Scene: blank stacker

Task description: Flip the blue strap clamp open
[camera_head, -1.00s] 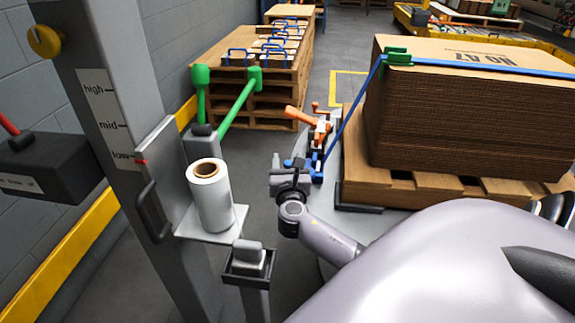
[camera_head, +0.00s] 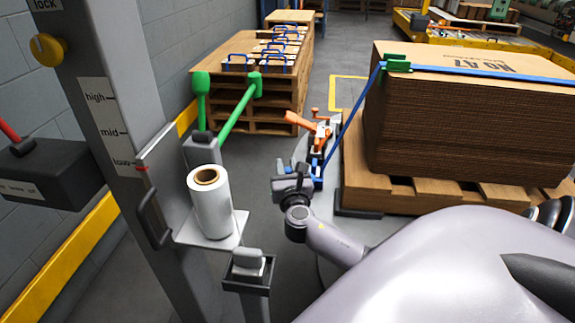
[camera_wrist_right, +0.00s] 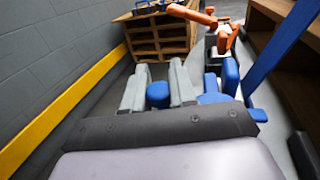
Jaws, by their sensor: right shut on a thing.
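The blue strap clamp (camera_head: 318,170) is at the lower end of the blue strap (camera_head: 345,128), beside the pallet. In the right wrist view the clamp's blue body (camera_wrist_right: 213,97) stands just right of my fingers. My right gripper (camera_head: 292,178) is beside the clamp in the head view. In the wrist view its grey fingers (camera_wrist_right: 158,88) are shut on a rounded blue piece (camera_wrist_right: 158,96) that looks like part of the clamp. The fingers and wrist hide how that piece joins the clamp. My left gripper is not in view.
An orange-handled clamp (camera_head: 318,125) stands just behind the blue one. A strapped carton stack (camera_head: 460,125) on a wooden pallet (camera_head: 375,185) is to the right. A white film roll (camera_head: 211,205) and grey mast (camera_head: 110,90) are left. Floor between is clear.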

